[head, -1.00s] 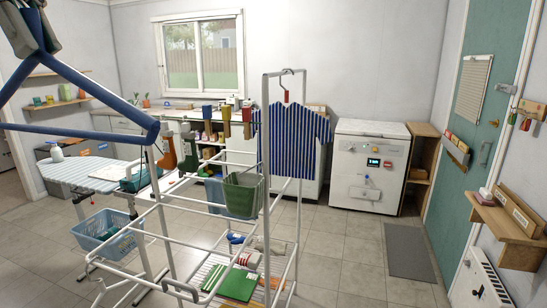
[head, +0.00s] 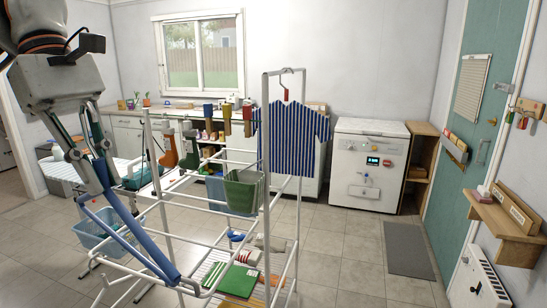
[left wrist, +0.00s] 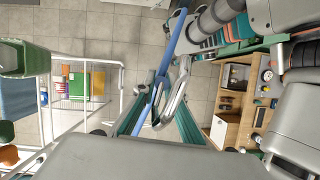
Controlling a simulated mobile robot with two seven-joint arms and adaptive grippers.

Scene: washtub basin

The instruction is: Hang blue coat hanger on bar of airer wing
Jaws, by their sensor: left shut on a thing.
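My left gripper (head: 92,162) hangs at the left of the head view and is shut on the blue coat hanger (head: 135,240). The hanger slants down to the right, and its lower corner overlaps the front corner of the white airer (head: 267,130); I cannot tell whether they touch. The airer's wing bars (head: 205,237) reach left and forward from its tall frame. In the left wrist view, the hanger (left wrist: 178,38) runs up from between the fingers (left wrist: 163,115), beside a pale metal loop.
A striped blue shirt (head: 290,138) hangs on the tall frame. A blue laundry basket (head: 92,232) stands behind the hanger. Folded cloths (head: 238,282) lie on the lower rack.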

